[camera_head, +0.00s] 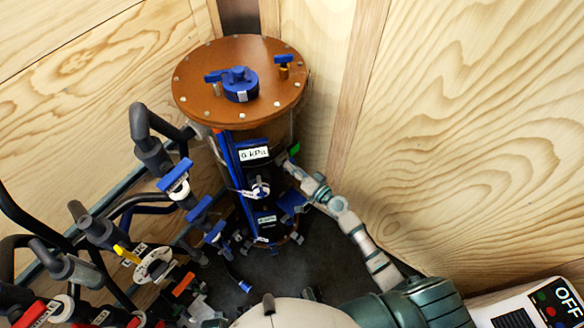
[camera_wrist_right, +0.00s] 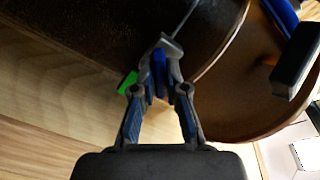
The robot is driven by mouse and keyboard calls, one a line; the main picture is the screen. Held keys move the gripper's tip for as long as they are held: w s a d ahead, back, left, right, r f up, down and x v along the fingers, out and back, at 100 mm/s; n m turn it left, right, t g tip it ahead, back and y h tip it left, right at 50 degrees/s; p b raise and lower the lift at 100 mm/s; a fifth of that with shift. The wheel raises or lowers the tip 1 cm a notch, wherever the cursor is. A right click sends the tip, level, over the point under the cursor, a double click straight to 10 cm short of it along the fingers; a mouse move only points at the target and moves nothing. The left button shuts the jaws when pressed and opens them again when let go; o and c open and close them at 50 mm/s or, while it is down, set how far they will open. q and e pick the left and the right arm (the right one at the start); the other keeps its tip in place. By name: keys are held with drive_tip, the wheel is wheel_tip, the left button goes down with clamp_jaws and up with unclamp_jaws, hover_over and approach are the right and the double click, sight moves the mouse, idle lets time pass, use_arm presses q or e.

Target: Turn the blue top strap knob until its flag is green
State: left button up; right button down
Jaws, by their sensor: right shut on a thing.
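The filter canister (camera_head: 239,82) stands upright in the corner, with a brown round lid. My right gripper (camera_head: 288,164) reaches its right side, just below the lid. In the right wrist view my right gripper (camera_wrist_right: 160,62) is shut on the blue top strap knob (camera_wrist_right: 158,72), a thin blue piece between the two fingertips. The flag beside the knob shows green (camera_head: 294,149); this green flag also shows in the right wrist view (camera_wrist_right: 128,84), left of the fingers. In the head view the knob cannot be made out behind the gripper. My left gripper is not in view.
Black pipes with blue-handled valves (camera_head: 174,177) and red handles crowd the left side. A "0 kPa" label (camera_head: 255,154) is on the canister front. Plywood walls (camera_head: 470,130) close in behind and to the right. A white box marked OFF (camera_head: 530,305) stands lower right.

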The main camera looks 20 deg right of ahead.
drive_tip(key=shift+f+m, duration=0.1)
drive_tip(key=shift+m, duration=0.4)
drive_tip(key=c, duration=1.3)
unclamp_jaws()
drive_tip(key=shift+c, duration=0.2)
drive_tip(key=shift+o, duration=0.7)
drive_tip(key=shift+w, duration=0.15)
drive_tip(key=v, duration=1.2)
drive_tip(key=shift+f, duration=0.15)
